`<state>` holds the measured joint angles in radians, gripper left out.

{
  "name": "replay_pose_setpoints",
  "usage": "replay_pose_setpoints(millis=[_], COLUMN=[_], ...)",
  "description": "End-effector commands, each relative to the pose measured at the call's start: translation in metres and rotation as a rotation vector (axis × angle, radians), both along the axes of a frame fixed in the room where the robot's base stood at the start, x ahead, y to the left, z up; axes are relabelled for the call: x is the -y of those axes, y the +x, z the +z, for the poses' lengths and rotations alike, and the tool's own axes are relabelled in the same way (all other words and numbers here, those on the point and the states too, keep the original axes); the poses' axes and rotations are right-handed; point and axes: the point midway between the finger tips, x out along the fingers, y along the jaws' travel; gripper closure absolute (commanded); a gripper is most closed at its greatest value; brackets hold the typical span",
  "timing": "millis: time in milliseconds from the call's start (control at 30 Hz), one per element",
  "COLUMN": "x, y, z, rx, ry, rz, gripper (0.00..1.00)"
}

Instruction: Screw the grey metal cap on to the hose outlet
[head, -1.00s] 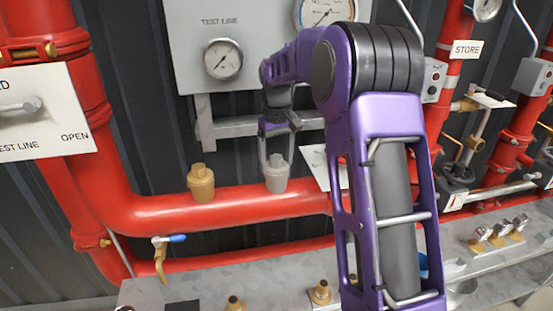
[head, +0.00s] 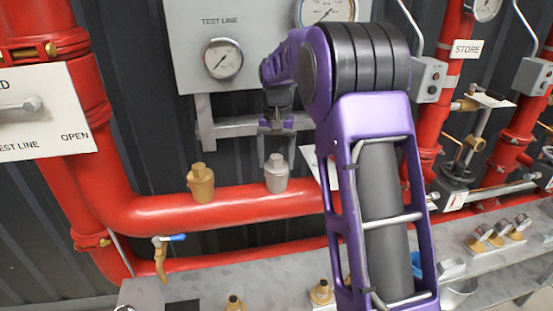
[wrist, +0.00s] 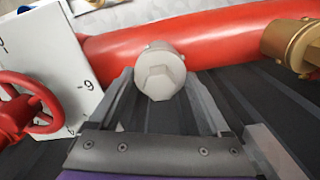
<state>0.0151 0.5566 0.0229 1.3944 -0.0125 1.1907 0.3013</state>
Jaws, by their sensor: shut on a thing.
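The grey metal cap (head: 276,176) sits upright over the hose outlet on top of the red pipe (head: 240,205), right of a brass fitting (head: 201,184). The outlet beneath is hidden by the cap, and I cannot tell how far the threads engage. My gripper (head: 277,160) reaches down over the cap with one finger on each side. In the wrist view the pale cap (wrist: 160,70) shows its six-sided top between the fingertips of my gripper (wrist: 158,82). The gripper is shut on the cap.
Gauges (head: 223,59) on a grey panel stand behind. A white board (wrist: 50,50) and a red handwheel (wrist: 25,105) lie left in the wrist view, the brass fitting (wrist: 292,45) right. A blue-handled tap (head: 163,255) and a grey ledge (head: 210,283) are lower down.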

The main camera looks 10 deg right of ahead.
Motion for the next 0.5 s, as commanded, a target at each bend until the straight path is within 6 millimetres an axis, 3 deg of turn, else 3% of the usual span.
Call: replay_pose_setpoints(millis=[267, 500], x=[0.0, -0.0003], y=[0.0007, 0.0009], z=[0.0018, 0.002], rx=[0.004, 0.005], ry=[0.0, -0.002], rz=[-0.037, -0.355], gripper=[0.86, 0.86])
